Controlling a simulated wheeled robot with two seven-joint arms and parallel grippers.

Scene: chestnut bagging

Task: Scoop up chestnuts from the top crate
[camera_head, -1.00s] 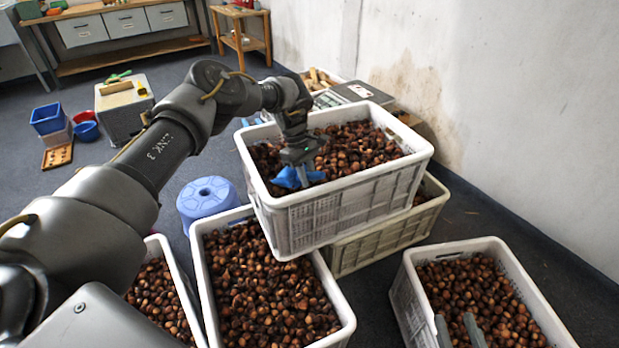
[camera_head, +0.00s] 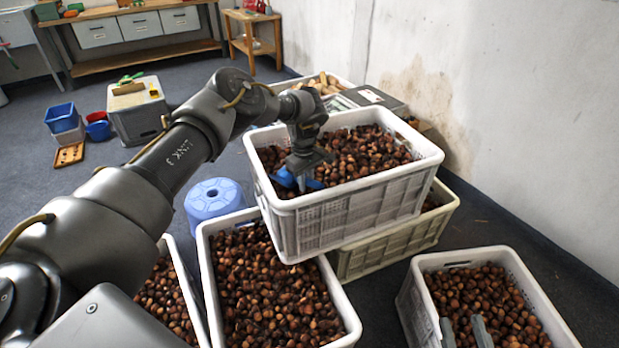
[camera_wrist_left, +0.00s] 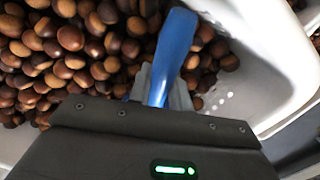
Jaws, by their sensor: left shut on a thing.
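The white top crate (camera_head: 375,195) sits on another crate and is filled with brown chestnuts (camera_head: 365,155). My left gripper (camera_head: 300,172) is low inside its near left part, shut on a blue scoop (camera_head: 284,179). In the left wrist view the blue scoop handle (camera_wrist_left: 172,60) stands between the grey fingers, with chestnuts (camera_wrist_left: 75,45) at left and the crate's white wall (camera_wrist_left: 240,85) at right. The scoop's bowl is mostly hidden, so I cannot tell what it holds. My right gripper (camera_head: 464,334) shows two parted fingers at the bottom edge, open.
More chestnut crates stand around: front middle (camera_head: 350,318), front left (camera_head: 198,315) and right (camera_head: 410,300). A pale crate (camera_head: 390,252) is under the top one. A blue stool (camera_head: 214,197) is to the left. The wall is behind at right.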

